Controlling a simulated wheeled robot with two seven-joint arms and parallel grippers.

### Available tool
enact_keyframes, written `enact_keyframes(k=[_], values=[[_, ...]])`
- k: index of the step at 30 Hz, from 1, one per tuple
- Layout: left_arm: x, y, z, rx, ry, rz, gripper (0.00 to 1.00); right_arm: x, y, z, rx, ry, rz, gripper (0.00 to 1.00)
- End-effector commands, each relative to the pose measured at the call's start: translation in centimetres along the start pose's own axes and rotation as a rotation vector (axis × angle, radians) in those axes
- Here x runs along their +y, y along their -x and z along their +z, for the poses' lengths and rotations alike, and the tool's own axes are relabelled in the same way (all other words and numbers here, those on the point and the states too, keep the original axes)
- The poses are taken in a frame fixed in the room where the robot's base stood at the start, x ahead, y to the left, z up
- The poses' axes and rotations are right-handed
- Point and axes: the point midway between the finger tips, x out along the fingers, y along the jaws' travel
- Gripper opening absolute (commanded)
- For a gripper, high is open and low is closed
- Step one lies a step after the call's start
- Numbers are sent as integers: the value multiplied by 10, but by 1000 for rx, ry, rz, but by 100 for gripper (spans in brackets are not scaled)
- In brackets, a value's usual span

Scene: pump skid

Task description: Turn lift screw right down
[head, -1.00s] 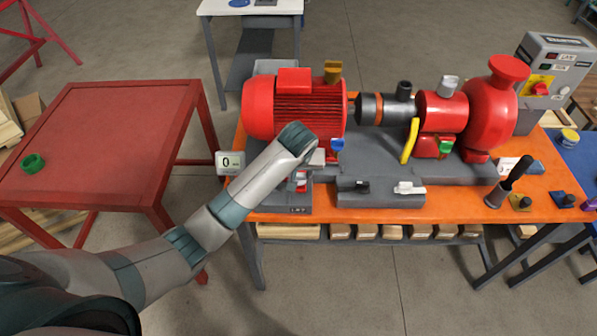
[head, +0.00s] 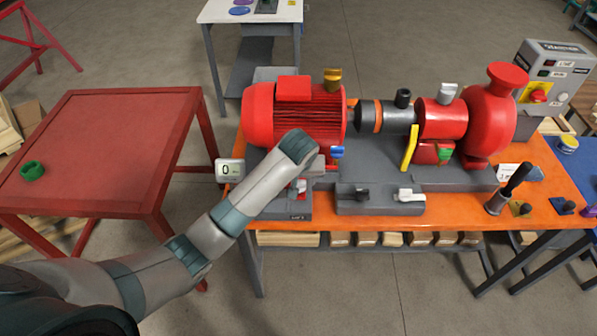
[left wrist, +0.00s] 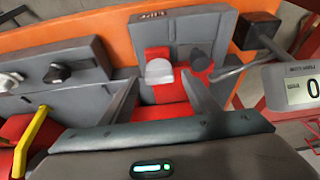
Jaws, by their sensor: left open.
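A grey block with a LIFT label (head: 290,217) stands at the front left of the orange bench, below the red motor (head: 295,110). In the left wrist view the block (left wrist: 207,25) carries a red part with a light grey knob (left wrist: 159,71) and a darker knob (left wrist: 200,60). I cannot tell which is the right lift screw. My left gripper (left wrist: 160,86) is open, its fingers on either side of the light grey knob's line; contact cannot be told. In the head view my left arm mostly hides this spot. My right gripper is not in view.
A display reading 0 (head: 229,170) stands beside the block. A grey box with a black and a white knob (head: 380,203) is to its right. A red table (head: 100,140) is at left, with a green ring (head: 32,170).

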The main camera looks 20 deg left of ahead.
Motion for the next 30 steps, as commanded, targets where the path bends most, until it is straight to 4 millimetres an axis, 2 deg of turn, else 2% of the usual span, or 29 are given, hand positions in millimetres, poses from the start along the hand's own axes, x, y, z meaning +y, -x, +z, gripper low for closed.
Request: enact_keyframes(k=[8, 20, 21, 27, 30], values=[[1, 21, 0, 3, 0, 3, 55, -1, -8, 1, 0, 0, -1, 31], [1, 86, 0, 5, 0, 5, 55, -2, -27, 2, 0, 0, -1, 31], [-1, 96, -3, 4, -1, 0, 55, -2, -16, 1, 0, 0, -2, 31], [-1, 120, -4, 4, -2, -2, 55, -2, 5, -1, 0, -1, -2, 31], [1, 125, -5, 14, -5, 4, 55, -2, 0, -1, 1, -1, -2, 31]])
